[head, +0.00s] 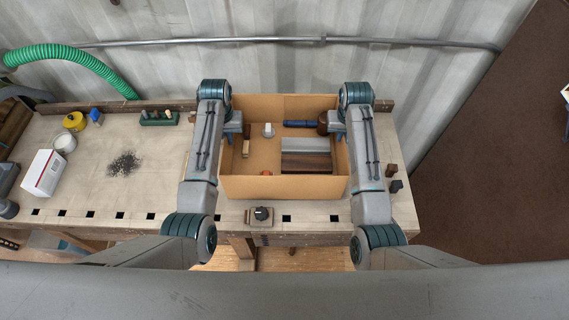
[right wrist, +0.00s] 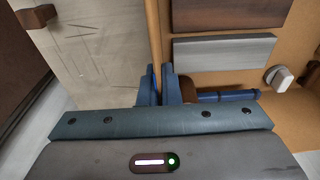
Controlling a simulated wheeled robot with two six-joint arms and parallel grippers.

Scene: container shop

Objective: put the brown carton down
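The open brown carton (head: 285,187) is upright over the right part of the workbench, between my two arms. I cannot tell whether its bottom touches the bench top. My left gripper (head: 238,129) is at its left wall, with blue fingers on the rim; the fingertips are small here. My right gripper (head: 336,128) is at the right wall. In the right wrist view, the right gripper's fingers (right wrist: 158,78) are closed on either side of the thin carton wall (right wrist: 153,35). The carton holds a grey block (head: 306,145), a dark wooden block (head: 306,163), a blue cylinder (head: 298,124) and small pieces.
The workbench (head: 150,180) has clear room left of the carton. A white box (head: 43,175), a yellow tin (head: 74,121) and dark granules (head: 124,163) lie further left. A small dark-knobbed device (head: 261,215) sits at the front edge. Small dark blocks (head: 395,186) are at the right end.

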